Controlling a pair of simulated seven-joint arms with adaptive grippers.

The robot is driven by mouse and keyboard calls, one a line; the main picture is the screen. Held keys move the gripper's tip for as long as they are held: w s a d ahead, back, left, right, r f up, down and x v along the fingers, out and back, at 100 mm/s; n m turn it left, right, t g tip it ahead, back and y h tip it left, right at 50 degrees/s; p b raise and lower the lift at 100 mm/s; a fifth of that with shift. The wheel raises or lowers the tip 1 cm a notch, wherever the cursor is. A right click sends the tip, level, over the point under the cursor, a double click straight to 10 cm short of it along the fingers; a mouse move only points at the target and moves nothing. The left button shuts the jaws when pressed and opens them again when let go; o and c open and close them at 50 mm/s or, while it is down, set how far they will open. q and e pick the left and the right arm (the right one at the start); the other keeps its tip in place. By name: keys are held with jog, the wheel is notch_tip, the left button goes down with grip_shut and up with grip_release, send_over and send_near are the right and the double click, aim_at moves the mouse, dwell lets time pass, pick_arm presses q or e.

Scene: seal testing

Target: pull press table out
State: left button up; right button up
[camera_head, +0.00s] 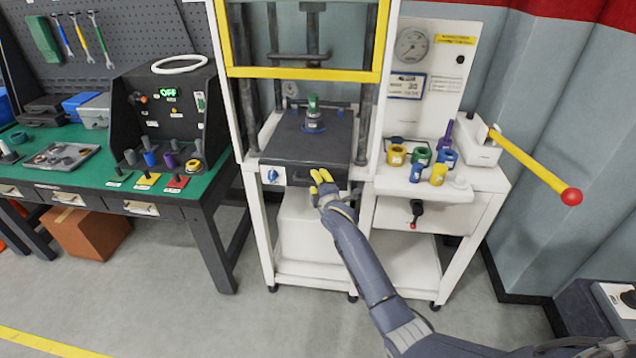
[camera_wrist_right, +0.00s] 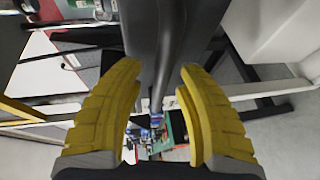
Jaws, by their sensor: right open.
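The press table (camera_head: 315,138) is a dark grey slab inside the white press frame, below the raised yellow guard. A green and blue part (camera_head: 313,115) stands upright on it. My right gripper (camera_head: 322,178), with yellow fingers, is at the table's front face, near its handle. In the right wrist view my right gripper (camera_wrist_right: 160,70) is open, with a dark bar (camera_wrist_right: 156,40) between and beyond its fingers. I cannot tell whether the fingers touch it. The gripper and arm hide part of the table's front. My left gripper is not in view.
A white side bench (camera_head: 480,180) at the right holds several coloured rings and a yellow lever (camera_head: 530,165) with a red knob. A green-topped workbench (camera_head: 110,176) with a black control box (camera_head: 170,110) stands at the left. The floor in front is clear.

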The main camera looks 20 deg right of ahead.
jog(key=shift+c, duration=0.4)
grip_shut()
jog(key=shift+s+a, duration=0.1)
